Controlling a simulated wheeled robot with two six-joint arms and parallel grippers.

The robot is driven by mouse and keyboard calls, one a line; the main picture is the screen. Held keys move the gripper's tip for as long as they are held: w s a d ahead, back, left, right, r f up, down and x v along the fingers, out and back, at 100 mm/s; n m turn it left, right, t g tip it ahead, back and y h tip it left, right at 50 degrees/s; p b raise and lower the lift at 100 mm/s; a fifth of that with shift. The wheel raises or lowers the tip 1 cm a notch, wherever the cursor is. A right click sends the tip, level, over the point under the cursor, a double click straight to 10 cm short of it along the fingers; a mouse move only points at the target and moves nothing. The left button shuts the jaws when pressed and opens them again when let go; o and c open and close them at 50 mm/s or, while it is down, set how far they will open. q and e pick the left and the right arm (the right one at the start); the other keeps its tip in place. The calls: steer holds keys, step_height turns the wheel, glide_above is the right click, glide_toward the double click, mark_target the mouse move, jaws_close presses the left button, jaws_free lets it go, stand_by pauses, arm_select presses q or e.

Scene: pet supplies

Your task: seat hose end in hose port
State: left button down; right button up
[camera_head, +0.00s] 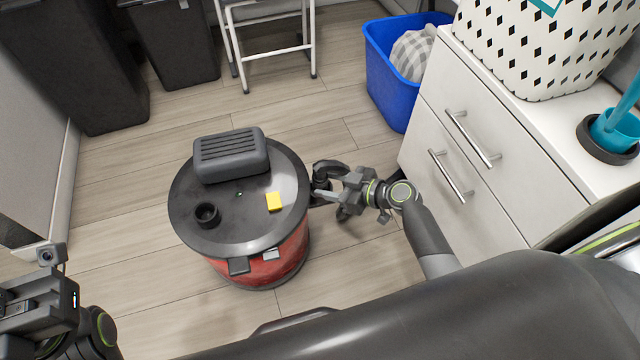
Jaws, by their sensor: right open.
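A red canister vacuum (290,255) with a dark round lid stands on the floor at the middle. An open dark ring, the hose port (206,214), rises from the left of its lid. A dark curved piece (328,169), seemingly the hose with its end, is just right of the canister and partly hidden by my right gripper. My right gripper (322,197) is open, low beside the canister's right side, with its fingers pointing left at the dark piece. I cannot tell whether they touch it. My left gripper (30,305) is at the lower left edge, apart from the canister; its fingertips do not show clearly.
A white drawer cabinet (480,165) with protruding handles stands close right of my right gripper. A blue bin (385,75) is behind. The floor left of the canister is clear.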

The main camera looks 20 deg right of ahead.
steer(key=shift+x, duration=1)
steer(key=shift+d, duration=0.1)
steer(key=c, duration=0.8)
steer(key=shift+o, duration=0.2)
steer(key=shift+r, duration=0.15)
